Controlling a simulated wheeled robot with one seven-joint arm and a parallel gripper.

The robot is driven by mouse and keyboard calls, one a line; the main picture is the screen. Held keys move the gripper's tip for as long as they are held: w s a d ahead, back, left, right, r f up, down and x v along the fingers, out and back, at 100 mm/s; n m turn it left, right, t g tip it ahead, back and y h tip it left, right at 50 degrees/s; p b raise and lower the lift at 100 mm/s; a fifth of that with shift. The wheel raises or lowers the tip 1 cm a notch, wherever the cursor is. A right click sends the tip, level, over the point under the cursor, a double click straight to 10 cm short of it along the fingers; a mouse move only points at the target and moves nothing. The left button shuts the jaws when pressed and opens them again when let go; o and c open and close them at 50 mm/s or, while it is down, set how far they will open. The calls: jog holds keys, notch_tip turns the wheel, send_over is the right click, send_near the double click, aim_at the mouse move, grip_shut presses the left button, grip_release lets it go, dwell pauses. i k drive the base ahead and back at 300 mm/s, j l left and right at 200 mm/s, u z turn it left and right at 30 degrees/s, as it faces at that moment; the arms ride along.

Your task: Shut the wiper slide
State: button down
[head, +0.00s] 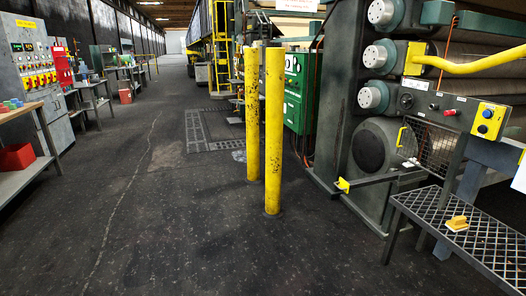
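The calender stack (375,150) stands at the right, with grey round roll ends on its side. A dark bar (385,180) juts left from its lower front and has a yellow end piece (342,185). This bar may be the wiper slide, standing out from the machine, but I cannot tell for sure. A yellow handle (400,137) sits beside a wire-mesh guard (434,150) above it. My gripper is not in view. A white piece at the right edge is cut off, and I cannot tell what it is.
Two yellow posts (273,130) stand on the floor left of the machine. A mesh-topped stand (470,240) with a yellow object (457,223) is at front right. A control box (455,110) with buttons is above it. The floor (160,210) left of the posts is clear.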

aim_at(344, 185)
jog(key=i+u, duration=0.15)
jog(key=i, duration=1.8)
jog(key=i+j+z, duration=0.1)
jog(key=i+z, duration=0.2)
jog(key=i, duration=0.2)
jog(key=i+j+z, duration=0.3)
jog(key=i, duration=0.2)
jog(key=i+j+z, duration=0.3)
jog(key=i, duration=0.2)
